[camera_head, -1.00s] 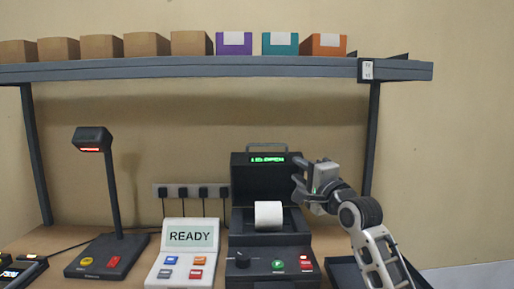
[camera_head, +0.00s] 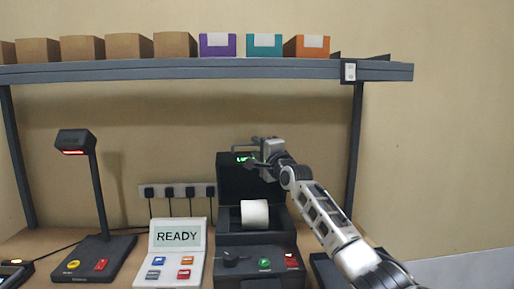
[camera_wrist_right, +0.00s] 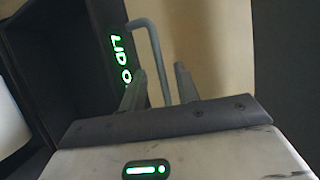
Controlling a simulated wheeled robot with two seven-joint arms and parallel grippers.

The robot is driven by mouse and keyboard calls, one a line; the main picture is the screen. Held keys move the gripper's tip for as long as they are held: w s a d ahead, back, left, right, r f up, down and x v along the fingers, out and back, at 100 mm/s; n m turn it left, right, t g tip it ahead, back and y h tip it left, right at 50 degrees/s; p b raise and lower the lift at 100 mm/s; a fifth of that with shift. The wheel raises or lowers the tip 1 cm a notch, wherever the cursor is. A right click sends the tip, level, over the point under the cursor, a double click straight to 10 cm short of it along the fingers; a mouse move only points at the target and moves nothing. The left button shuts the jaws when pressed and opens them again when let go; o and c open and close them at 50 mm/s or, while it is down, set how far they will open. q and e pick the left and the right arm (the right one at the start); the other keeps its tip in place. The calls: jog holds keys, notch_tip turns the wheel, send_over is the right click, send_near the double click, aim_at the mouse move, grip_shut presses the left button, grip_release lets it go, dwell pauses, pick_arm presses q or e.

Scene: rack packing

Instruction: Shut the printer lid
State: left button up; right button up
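The black printer (camera_head: 255,240) stands on the table with its lid (camera_head: 236,182) raised upright. A white paper roll (camera_head: 255,213) sits in its bay. Green lit text shows on the lid, partly hidden by my right gripper (camera_head: 256,158) in the head view. In the right wrist view the gripper's two fingers (camera_wrist_right: 160,88) are apart, with the lid's grey bar handle (camera_wrist_right: 152,42) running between them. The lid (camera_wrist_right: 85,50) is to the left there. I cannot tell whether either finger touches the handle. My left gripper is not in view.
A READY panel (camera_head: 179,236) with coloured buttons stands left of the printer, and a scanner lamp (camera_head: 93,190) further left. A dark tray (camera_head: 325,272) lies to the right, under my arm. A shelf (camera_head: 200,73) with boxes runs above.

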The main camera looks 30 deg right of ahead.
jog(key=shift+w+d+r, duration=0.1)
jog(key=shift+w, duration=0.3)
grip_shut()
